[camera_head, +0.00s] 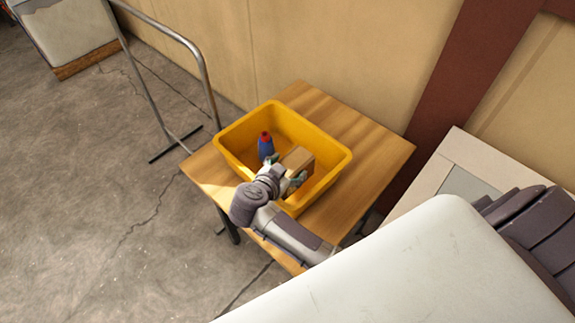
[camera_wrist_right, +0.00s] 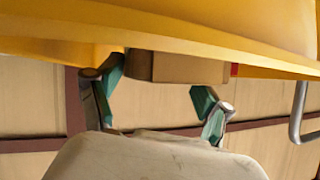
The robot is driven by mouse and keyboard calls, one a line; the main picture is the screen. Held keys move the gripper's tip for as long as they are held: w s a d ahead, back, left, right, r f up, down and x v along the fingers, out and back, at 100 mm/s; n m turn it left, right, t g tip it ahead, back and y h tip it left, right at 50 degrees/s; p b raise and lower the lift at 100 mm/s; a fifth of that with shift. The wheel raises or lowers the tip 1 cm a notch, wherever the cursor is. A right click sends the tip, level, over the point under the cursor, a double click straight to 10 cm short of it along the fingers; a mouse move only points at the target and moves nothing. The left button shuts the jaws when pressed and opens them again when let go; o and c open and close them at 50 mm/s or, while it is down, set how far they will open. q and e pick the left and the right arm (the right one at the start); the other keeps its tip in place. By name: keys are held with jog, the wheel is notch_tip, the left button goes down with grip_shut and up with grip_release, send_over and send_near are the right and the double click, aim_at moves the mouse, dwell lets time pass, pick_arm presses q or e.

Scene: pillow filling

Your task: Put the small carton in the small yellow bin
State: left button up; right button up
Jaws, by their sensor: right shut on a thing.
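The small carton (camera_head: 300,158) is a brown box. In the head view it shows within the outline of the yellow bin (camera_head: 231,158), toward its right front part. My right gripper (camera_head: 290,180) is shut on the carton, reaching over the bin's front side. In the right wrist view the carton (camera_wrist_right: 178,68) lies between the two fingertips of my right gripper (camera_wrist_right: 160,80), against the yellow bin (camera_wrist_right: 220,30). I cannot tell whether the carton touches the bin's floor. My left gripper is not in view.
A blue bottle with a red top (camera_head: 266,146) stands in the bin, left of the carton. The bin sits on a wooden table (camera_head: 365,140) by a beige wall. A bent metal rail (camera_head: 205,75) stands behind left. The table's right side is bare.

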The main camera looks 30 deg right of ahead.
jog(key=shift+f, duration=0.2)
jog(key=o, duration=1.6)
jog(key=shift+o, duration=0.2)
jog(key=shift+r, duration=0.1)
jog(key=shift+r, duration=0.35)
jog(key=b+v, duration=0.1)
jog(key=v, duration=1.1)
jog(key=shift+r, duration=0.1)
